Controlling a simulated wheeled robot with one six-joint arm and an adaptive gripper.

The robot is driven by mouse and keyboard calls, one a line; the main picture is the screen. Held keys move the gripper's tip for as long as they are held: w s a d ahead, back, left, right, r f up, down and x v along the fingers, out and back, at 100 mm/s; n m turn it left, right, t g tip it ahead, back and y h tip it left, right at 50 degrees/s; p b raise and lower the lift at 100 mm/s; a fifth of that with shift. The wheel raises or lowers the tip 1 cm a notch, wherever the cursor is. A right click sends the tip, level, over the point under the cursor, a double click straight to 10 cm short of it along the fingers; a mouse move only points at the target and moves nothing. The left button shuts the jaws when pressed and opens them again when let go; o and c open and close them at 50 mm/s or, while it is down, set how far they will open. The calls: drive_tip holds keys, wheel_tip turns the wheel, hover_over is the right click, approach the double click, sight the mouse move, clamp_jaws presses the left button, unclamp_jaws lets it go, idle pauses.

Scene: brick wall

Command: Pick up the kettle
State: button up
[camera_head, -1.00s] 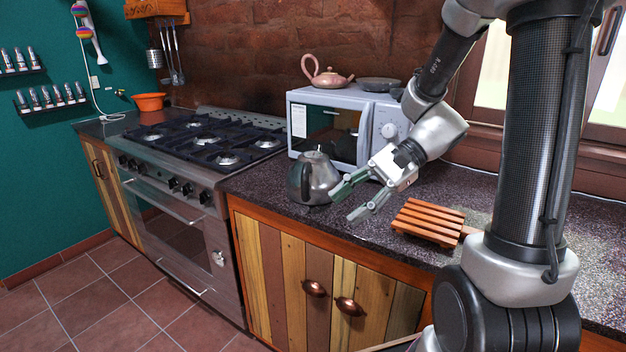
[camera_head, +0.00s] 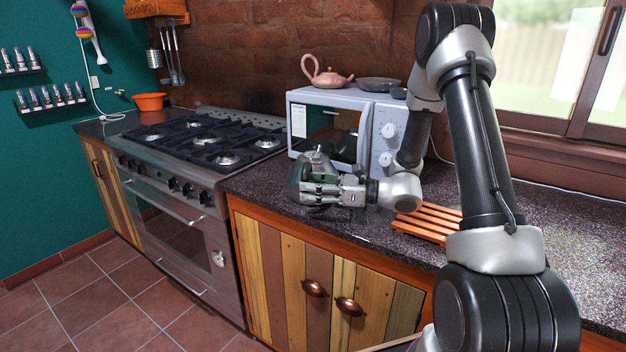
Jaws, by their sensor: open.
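The kettle (camera_head: 298,176) is a rounded silver-grey metal kettle with a dark lid knob. It stands upright on the dark speckled counter (camera_head: 262,190), in front of the microwave. My gripper (camera_head: 318,190) is level with the kettle's lower body and points left. Its fingers overlap the front and right of the kettle in the picture. The jaws are open. I cannot tell whether any finger touches the kettle. The kettle's right and lower parts are hidden behind the fingers.
The microwave (camera_head: 328,98) stands behind the kettle, with a pink teapot (camera_head: 327,77) and a dark dish (camera_head: 378,84) on top. A stove (camera_head: 165,165) is to the left. A slatted wooden board (camera_head: 425,224) lies to the right, beneath my wrist. The counter's front edge is close.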

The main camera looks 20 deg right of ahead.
drive_tip(key=shift+x, duration=1)
drive_tip(key=shift+c, duration=0.3)
clamp_jaws()
drive_tip(key=shift+r, duration=0.25)
